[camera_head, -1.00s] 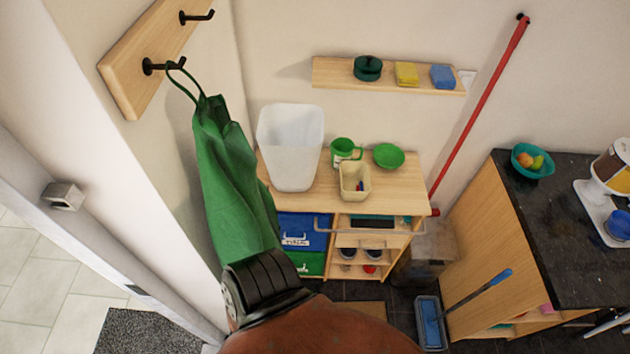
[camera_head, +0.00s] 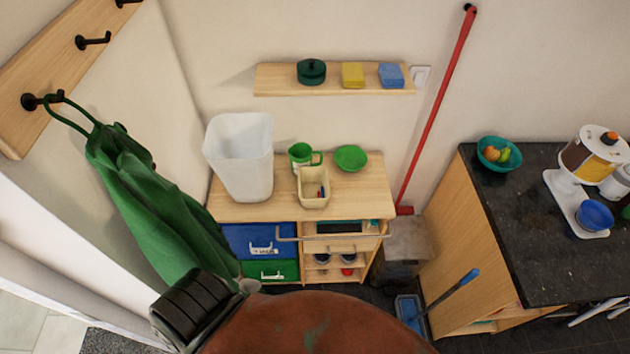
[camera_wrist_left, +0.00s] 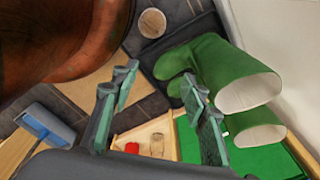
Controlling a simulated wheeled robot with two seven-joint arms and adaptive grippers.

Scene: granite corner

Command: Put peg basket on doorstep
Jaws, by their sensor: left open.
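The peg basket (camera_head: 313,190) is a small cream open box with a few coloured bits inside. It stands upright near the front edge of the wooden cabinet top (camera_head: 360,203). The floor beyond the door side, with pale tiles (camera_head: 20,325) and a dark grey mat (camera_head: 100,343), shows at the lower left; I cannot tell which part is the doorstep. My left gripper (camera_wrist_left: 160,74) is open and empty in the left wrist view, above the floor and green boots (camera_wrist_left: 230,75). The basket is not in that view. My right gripper is not in view.
A white bin (camera_head: 240,158), green mug (camera_head: 302,156) and green bowl (camera_head: 351,158) crowd the basket. A green apron (camera_head: 155,205) hangs left. A shelf (camera_head: 285,82) is above. A red pole (camera_head: 437,110) and dark counter (camera_head: 520,220) stand right.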

